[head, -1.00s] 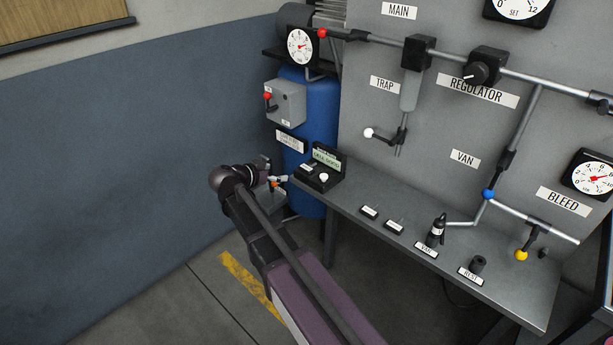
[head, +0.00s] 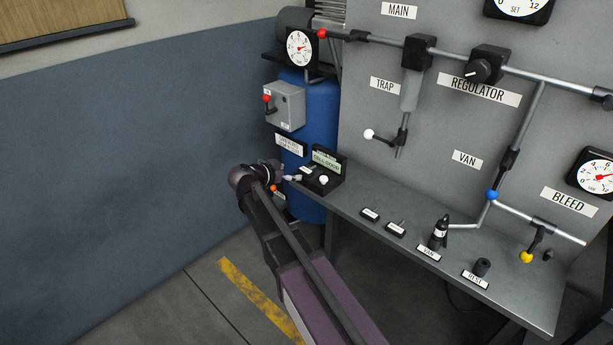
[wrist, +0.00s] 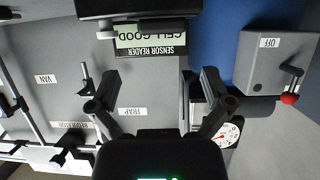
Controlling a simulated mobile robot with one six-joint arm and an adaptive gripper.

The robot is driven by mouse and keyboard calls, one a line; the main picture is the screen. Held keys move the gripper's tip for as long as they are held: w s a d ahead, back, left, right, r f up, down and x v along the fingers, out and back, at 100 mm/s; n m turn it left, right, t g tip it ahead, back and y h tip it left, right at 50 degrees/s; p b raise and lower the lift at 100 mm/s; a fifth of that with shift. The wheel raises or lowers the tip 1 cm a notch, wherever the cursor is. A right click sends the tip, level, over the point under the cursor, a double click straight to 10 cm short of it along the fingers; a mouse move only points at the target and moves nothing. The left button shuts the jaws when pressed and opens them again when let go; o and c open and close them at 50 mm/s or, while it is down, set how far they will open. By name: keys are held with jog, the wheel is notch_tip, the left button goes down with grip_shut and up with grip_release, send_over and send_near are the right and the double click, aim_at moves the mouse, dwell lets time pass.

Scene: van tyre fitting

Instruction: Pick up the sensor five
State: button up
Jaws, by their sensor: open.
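The sensor reader (head: 324,174) stands at the bench's left end, its screen showing CELL GOOD. In the wrist view the reader (wrist: 150,42) lies ahead of my fingertips, upside down in the picture. A small labelled piece (head: 307,169) sits on its left part; I cannot tell whether this is sensor five. My gripper (head: 288,179) is beside the reader's left side. In the wrist view my gripper (wrist: 158,74) is open, its fingers spread with nothing held between them.
The grey bench (head: 430,215) carries a black van fitting (head: 438,235) and a rest post (head: 481,267). A blue tank (head: 305,130) and a grey switch box (head: 284,105) stand behind my gripper. A pipe panel (head: 450,130) rises behind the bench.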

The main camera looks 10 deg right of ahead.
aim_at(305, 170)
jog(key=shift+x, duration=0.95)
jog(key=shift+w+f, duration=0.1)
jog(key=b+x, duration=0.2)
jog(key=x, duration=0.1)
jog(key=shift+w+f, duration=0.2)
jog(key=shift+f, duration=0.1)
jog(key=shift+b+x, duration=0.4)
jog(key=shift+x, duration=0.45)
jog(key=shift+r, duration=0.1)
jog(key=c, duration=0.9)
jog(key=shift+o, duration=0.2)
jog(key=shift+r, duration=0.2)
